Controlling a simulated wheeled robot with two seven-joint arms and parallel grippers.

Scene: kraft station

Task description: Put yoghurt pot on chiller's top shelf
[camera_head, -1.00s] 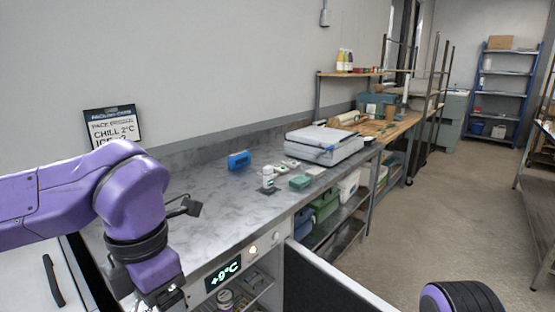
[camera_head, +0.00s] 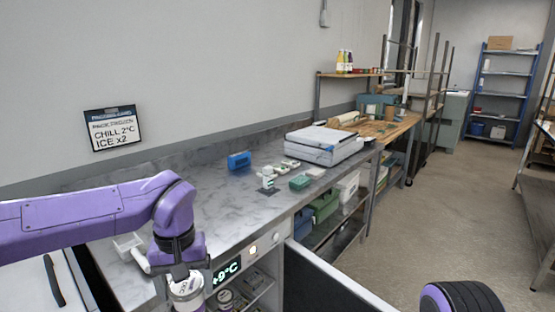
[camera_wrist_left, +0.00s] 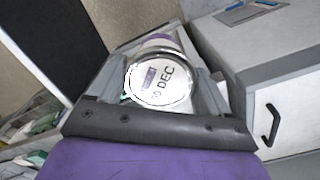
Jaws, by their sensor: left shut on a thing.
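My left gripper (camera_wrist_left: 163,62) is shut on the yoghurt pot (camera_wrist_left: 160,84), a round pot whose silvery lid reads "DEC" in the left wrist view. In the head view the pot (camera_head: 186,291) hangs below the wrist at the bottom edge, in front of the counter and left of the chiller opening. The chiller (camera_head: 226,271) is under the counter, with a lit "+9°C" display. Its door (camera_head: 325,284) stands open to the right. Pots or jars (camera_head: 226,297) are visible inside; most of the shelves are cut off.
The marbled counter (camera_head: 215,205) holds a blue box (camera_head: 239,161), a small white item on a dark base (camera_head: 267,180), a green block (camera_head: 300,183) and a pale appliance (camera_head: 324,145). A white tray (camera_head: 128,246) lies near my arm.

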